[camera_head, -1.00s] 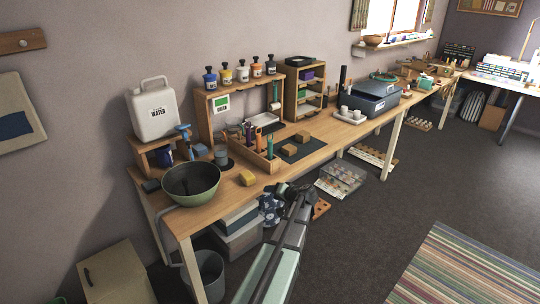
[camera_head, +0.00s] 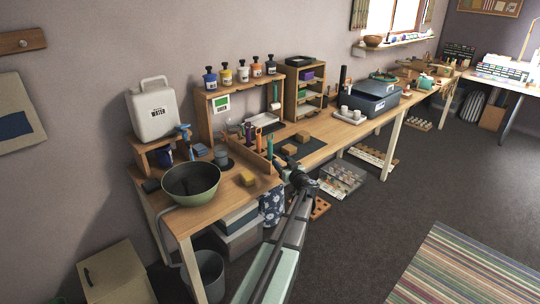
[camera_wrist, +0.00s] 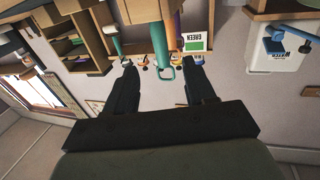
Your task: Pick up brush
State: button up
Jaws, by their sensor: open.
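I cannot tell for certain which thing is the brush. A teal and white brush-like tool (camera_head: 275,92) hangs at the right side of the wooden shelf; it also shows in the upside-down wrist view (camera_wrist: 114,40), left of the fingers. Several upright coloured handles (camera_head: 258,140) stand in a wooden caddy (camera_head: 247,154) on the bench. In the wrist view, a teal handle with a loop end (camera_wrist: 165,62) shows between my fingertips, apart from both. My gripper (camera_head: 284,171) is open and empty at the bench's front edge; the wrist view shows both fingers (camera_wrist: 162,64).
Wooden blocks (camera_head: 302,136) lie on a dark mat to the right. A white water container (camera_head: 155,112) and paint bottles (camera_head: 242,71) are behind. Grey bins (camera_head: 240,238) sit below.

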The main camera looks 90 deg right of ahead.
aim_at(271, 151)
jog(key=x, duration=1.3)
jog(key=shift+w+d, duration=0.15)
jog(key=shift+d, duration=0.1)
grip_shut()
